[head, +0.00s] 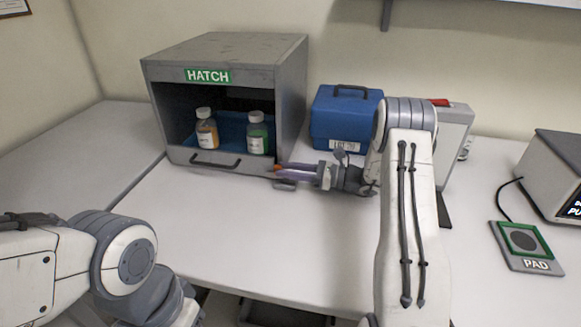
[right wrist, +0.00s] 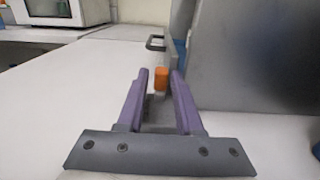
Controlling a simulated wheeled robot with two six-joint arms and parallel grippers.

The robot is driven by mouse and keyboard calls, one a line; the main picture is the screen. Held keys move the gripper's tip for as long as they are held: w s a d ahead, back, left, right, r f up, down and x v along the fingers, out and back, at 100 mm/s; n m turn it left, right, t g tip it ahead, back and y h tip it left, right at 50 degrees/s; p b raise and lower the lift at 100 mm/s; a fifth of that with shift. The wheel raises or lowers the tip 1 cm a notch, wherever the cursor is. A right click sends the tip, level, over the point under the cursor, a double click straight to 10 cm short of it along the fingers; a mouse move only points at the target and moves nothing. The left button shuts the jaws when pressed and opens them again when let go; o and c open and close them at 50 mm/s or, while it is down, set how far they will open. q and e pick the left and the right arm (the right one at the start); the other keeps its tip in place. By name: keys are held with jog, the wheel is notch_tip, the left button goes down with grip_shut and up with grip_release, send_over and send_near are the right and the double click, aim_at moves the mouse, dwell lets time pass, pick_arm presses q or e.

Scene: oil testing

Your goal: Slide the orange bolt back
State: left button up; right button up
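The orange bolt (right wrist: 161,79) shows in the right wrist view between and just ahead of my right gripper's purple fingertips (right wrist: 160,76), with a gap on each side. In the head view the orange bolt (head: 277,168) is a small patch at the lower right front corner of the grey hatch box (head: 290,95), largely hidden by the fingers. My right gripper (head: 281,171) reaches in from the right and is open. I cannot tell how far the bolt sits between the fingers. My left arm shows at the lower left, but its gripper is out of view.
The hatch front is open, with an orange-filled bottle (head: 207,135) and a green bottle (head: 257,138) inside. A black handle (head: 215,161) is on its lower front. A blue case (head: 343,120) stands right of it. The middle of the table (head: 240,225) is clear.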

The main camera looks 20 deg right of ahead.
jog(key=shift+w+a, duration=0.15)
jog(key=shift+a, duration=0.1)
grip_shut()
dwell(1.4)
